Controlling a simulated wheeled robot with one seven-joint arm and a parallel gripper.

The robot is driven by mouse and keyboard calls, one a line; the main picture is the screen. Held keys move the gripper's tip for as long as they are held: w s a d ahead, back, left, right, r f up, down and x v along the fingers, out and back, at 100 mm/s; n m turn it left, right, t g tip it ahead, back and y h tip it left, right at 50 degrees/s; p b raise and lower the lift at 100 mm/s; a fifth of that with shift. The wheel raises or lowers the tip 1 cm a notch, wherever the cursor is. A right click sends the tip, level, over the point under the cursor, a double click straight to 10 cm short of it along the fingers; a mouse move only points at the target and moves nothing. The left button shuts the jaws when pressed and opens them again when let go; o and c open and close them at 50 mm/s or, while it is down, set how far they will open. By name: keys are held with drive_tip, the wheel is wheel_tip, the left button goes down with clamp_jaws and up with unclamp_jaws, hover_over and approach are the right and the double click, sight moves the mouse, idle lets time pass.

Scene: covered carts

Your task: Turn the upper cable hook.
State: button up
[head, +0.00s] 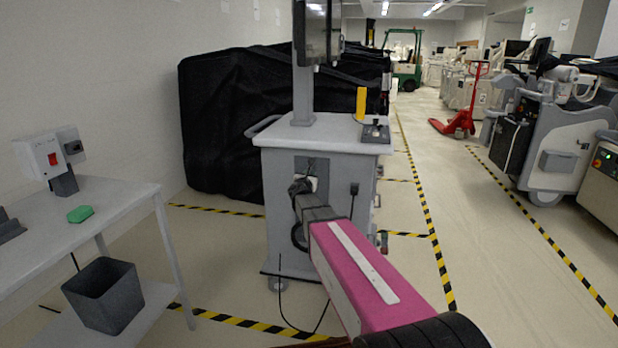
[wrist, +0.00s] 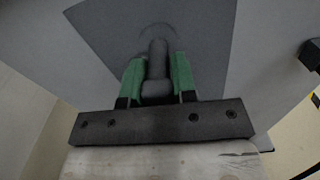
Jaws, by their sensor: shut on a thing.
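The upper cable hook (wrist: 157,62) is a dark grey peg with a thicker end. It sticks out from a dark grey panel (wrist: 215,45) in the wrist view. My gripper (wrist: 158,78) has one green finger on each side of the hook and is shut on it. In the head view my gripper (head: 302,190) is at the front of the grey cart (head: 275,215), by the dark panel. My arm and gripper hide most of the hook there, so I cannot tell its turn angle.
A black plug (head: 354,188) sits right of my gripper on the cart front. A black cable (head: 283,305) hangs to the floor. A table (head: 120,200) with a red-switch box (head: 45,156) and a green block (head: 80,214) stands left.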

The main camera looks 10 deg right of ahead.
drive_tip(key=m, duration=0.5)
drive_tip(key=shift+a, duration=0.1)
drive_tip(key=m, duration=0.4)
drive_tip(key=shift+r+m, duration=0.1)
drive_tip(key=shift+m, duration=0.2)
drive_tip(key=m, duration=0.4)
drive_tip(key=shift+a+m, duration=0.1)
drive_tip(key=shift+m, duration=0.2)
drive_tip(key=m, duration=0.4)
drive_tip(key=shift+r+m, duration=0.15)
drive_tip(key=shift+m, duration=0.15)
drive_tip(key=m, duration=0.4)
drive_tip(key=shift+r, duration=0.1)
drive_tip(key=m, duration=0.8)
drive_tip(key=shift+r, duration=0.1)
drive_tip(key=shift+s+d+m, duration=0.1)
drive_tip(key=shift+d+m, duration=0.05)
drive_tip(key=shift+m, duration=0.8)
drive_tip(key=shift+d+m, duration=0.1)
drive_tip(key=shift+m, duration=0.85)
